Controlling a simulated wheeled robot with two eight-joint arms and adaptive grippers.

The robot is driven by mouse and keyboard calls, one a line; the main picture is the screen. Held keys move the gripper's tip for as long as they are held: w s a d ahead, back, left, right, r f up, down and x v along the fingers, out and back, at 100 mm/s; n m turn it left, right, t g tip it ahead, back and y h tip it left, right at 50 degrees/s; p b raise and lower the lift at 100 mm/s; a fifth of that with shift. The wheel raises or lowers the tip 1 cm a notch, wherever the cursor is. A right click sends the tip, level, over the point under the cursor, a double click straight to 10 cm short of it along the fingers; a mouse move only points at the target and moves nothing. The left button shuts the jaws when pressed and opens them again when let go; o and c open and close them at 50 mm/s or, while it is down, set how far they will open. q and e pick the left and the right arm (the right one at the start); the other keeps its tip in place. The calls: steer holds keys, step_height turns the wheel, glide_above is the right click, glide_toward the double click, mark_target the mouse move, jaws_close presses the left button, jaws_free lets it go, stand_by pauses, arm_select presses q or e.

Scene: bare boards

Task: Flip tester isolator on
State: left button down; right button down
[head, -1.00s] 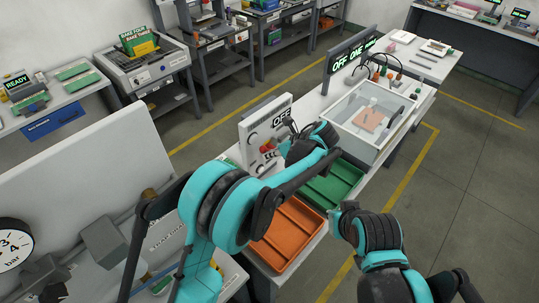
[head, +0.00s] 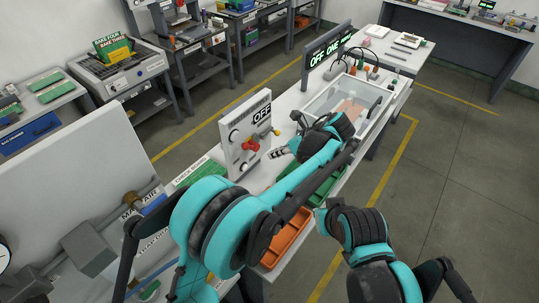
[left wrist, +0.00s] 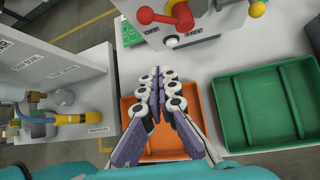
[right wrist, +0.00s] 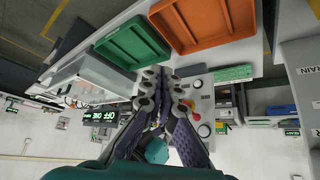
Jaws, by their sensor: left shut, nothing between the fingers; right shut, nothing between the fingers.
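An orange tray (left wrist: 128,105) and a green tray (left wrist: 228,110) sit on the bench before the tester. A yellow-tipped knob (left wrist: 257,9) is right of the lever. A clear-lidded box (head: 330,98) and an OFF sign (head: 326,50) stand farther along.

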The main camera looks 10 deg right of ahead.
arm_select(q)
steer(key=shift+w, duration=0.1)
arm_select(e)
steer(key=shift+w, duration=0.1)
